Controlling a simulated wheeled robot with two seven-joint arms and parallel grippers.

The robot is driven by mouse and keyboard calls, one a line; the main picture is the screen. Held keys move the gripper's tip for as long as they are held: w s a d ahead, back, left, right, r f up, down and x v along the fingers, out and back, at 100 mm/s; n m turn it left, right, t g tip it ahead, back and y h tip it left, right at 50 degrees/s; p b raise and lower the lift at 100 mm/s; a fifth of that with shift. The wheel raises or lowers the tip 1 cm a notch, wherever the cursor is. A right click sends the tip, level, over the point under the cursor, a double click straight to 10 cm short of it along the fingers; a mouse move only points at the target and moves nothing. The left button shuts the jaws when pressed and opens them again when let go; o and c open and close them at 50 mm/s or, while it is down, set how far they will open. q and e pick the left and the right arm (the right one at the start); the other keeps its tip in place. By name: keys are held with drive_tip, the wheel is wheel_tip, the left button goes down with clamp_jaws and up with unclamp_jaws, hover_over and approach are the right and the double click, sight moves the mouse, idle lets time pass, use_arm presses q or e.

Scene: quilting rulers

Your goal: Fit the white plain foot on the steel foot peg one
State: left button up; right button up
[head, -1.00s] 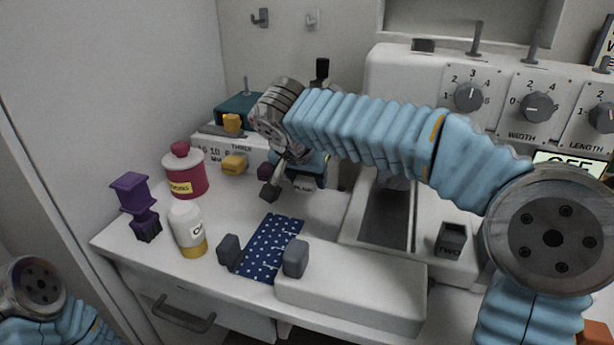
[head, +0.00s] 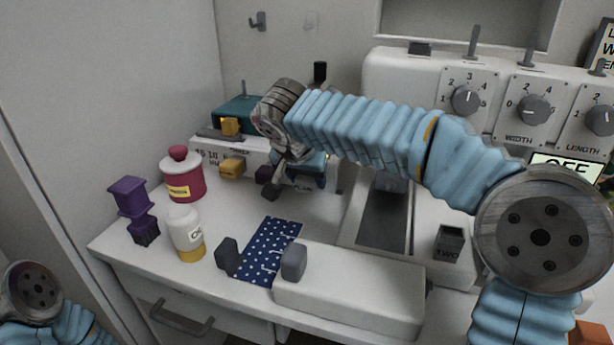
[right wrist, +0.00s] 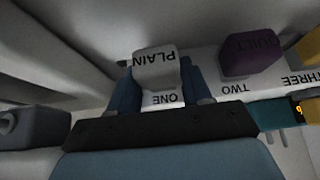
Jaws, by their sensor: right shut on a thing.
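My right gripper (head: 305,177) is at the white lettered rack (head: 206,158) at the back of the table. In the right wrist view, its blue fingers (right wrist: 157,92) are shut on the white plain foot (right wrist: 155,66), one on each side. The foot's word PLAIN appears upside down. The foot is in front of the rack's ONE label (right wrist: 160,99). Steel foot peg one is hidden, so I cannot tell whether the foot is around it or just before it. In the head view my gripper hides the foot. My left gripper is out of view.
A purple foot (right wrist: 250,55) is beside it at TWO, and a yellow foot (head: 231,168) is at THREE. A teal box (head: 232,110) stands behind. A pink jar (head: 182,177), bottle (head: 187,233) and purple spools (head: 131,196) are left. The sewing machine (head: 415,85) is right.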

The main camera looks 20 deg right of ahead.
drive_tip(key=o, duration=1)
drive_tip(key=p+v, duration=0.1)
drive_tip(key=v, duration=1.2)
drive_tip(key=shift+s+r, duration=0.1)
drive_tip(key=shift+r, duration=0.25)
